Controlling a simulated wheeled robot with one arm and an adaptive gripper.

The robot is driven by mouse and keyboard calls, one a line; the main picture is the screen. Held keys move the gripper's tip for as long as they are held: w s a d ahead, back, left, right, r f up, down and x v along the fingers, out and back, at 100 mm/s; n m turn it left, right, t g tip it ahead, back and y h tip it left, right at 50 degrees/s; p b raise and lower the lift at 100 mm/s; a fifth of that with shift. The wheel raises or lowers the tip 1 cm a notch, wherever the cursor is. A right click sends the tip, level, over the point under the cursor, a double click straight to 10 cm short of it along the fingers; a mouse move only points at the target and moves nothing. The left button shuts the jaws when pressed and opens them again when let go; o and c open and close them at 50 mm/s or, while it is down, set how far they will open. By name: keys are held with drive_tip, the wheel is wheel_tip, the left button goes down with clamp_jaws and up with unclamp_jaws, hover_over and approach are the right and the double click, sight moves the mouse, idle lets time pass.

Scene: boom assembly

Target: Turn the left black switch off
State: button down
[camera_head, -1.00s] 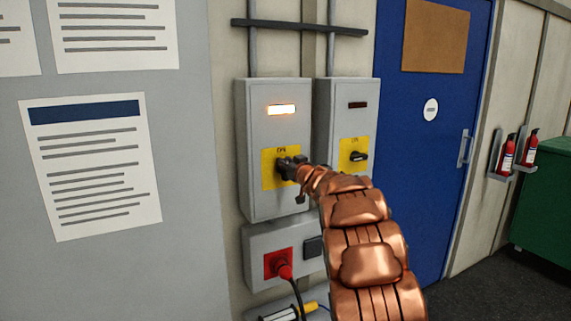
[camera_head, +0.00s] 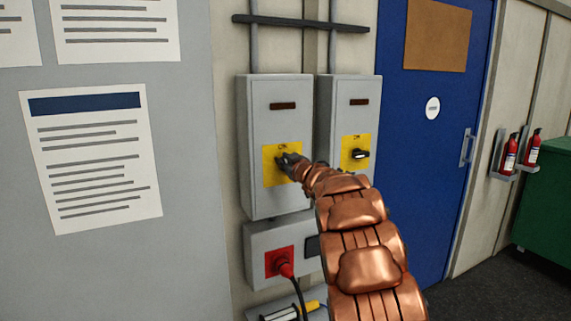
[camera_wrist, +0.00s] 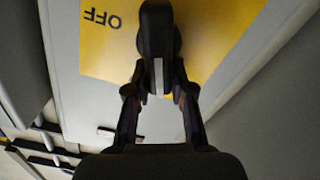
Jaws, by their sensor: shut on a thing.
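The left grey switch box (camera_head: 270,115) hangs on the wall, with a yellow plate (camera_head: 272,178) that carries the left black switch. Its indicator window (camera_head: 283,106) is dark. In the wrist view the black switch (camera_wrist: 158,28) lies between the fingers of my gripper (camera_wrist: 160,85), which is shut on it. The word OFF shows upside down on the yellow plate (camera_wrist: 115,58) beside the switch. In the head view my gripper (camera_head: 285,161) covers most of the switch. The right box has its own black switch (camera_head: 359,154), untouched, and a dark window.
Below the boxes is a grey socket box (camera_head: 262,236) with a red plug (camera_head: 283,266) and cable. A blue door (camera_head: 425,130) is to the right, then fire extinguishers (camera_head: 510,153) and a green bin (camera_head: 545,200). A grey panel with papers is at left.

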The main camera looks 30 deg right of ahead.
sight(275, 166)
drive_tip(key=f+n+b, duration=0.1)
drive_tip(key=n+b, duration=0.1)
drive_tip(key=n, duration=0.1)
drive_tip(key=a+n+b, duration=0.1)
drive_tip(key=n+b, duration=0.1)
drive_tip(key=n, duration=0.2)
drive_tip(key=f+n+b, duration=0.1)
drive_tip(key=n+b, duration=0.1)
drive_tip(key=n, duration=0.1)
drive_tip(key=shift+a+f+n+b, duration=0.25)
drive_tip(key=shift+f+n+b, duration=0.05)
drive_tip(key=shift+f+n, duration=0.1)
drive_tip(key=shift+f+n+b, duration=0.15)
drive_tip(key=shift+n+b, duration=0.5)
drive_tip(key=shift+n, duration=0.45)
drive_tip(key=c, duration=1)
unclamp_jaws()
drive_tip(key=shift+w, duration=0.1)
drive_tip(key=shift+s+a+r, duration=0.1)
drive_tip(key=shift+s+r, duration=0.1)
drive_tip(key=shift+s, duration=0.2)
drive_tip(key=s, duration=1.1)
drive_tip(key=shift+a, duration=0.45)
